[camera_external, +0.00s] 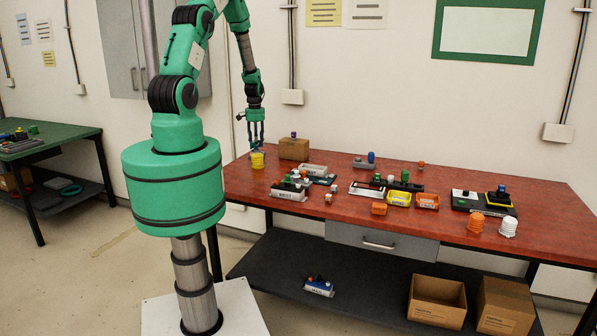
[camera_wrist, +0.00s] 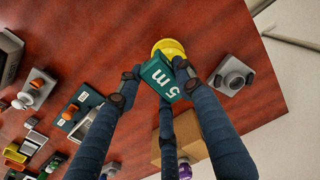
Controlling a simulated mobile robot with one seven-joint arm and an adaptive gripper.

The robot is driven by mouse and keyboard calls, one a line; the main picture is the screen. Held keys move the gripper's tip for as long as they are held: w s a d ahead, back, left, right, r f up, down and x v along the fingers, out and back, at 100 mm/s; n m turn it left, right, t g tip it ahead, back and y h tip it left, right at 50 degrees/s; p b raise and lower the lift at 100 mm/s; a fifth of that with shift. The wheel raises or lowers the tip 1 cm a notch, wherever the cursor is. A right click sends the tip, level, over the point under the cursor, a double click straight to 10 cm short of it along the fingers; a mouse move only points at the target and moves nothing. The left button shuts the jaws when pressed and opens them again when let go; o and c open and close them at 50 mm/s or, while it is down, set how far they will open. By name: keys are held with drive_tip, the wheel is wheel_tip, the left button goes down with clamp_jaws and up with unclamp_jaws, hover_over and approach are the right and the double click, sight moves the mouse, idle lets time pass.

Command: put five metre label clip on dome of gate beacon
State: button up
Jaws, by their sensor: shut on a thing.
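My gripper (camera_external: 256,147) points down at the left end of the red-topped table. In the wrist view its fingers (camera_wrist: 160,82) are shut on a teal clip marked "5 m" (camera_wrist: 158,74), the five metre label clip. A yellow domed beacon (camera_external: 257,161) stands upright on the table right below my gripper. In the wrist view the yellow dome (camera_wrist: 171,46) shows just past the clip and is partly hidden by it. I cannot tell whether the clip touches the dome. No lettering shows on the beacon.
A cardboard box (camera_external: 294,148) stands close by on the right. An orange beacon (camera_external: 476,222) and a white beacon (camera_external: 508,227) stand at the table's right front. The far right tabletop is clear.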

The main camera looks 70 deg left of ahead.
drive_tip(key=shift+w+a, duration=0.55)
drive_tip(key=shift+a, duration=0.05)
drive_tip(key=shift+f, duration=0.2)
drive_tip(key=shift+f+p, duration=0.4)
drive_tip(key=shift+f, duration=1.2)
drive_tip(key=shift+f, duration=0.2)
drive_tip(key=o, duration=0.9)
drive_tip(key=shift+o, duration=0.2)
drive_tip(key=shift+r, duration=0.25)
drive_tip(key=shift+r+b, duration=0.65)
drive_tip(key=shift+r, duration=5.3)
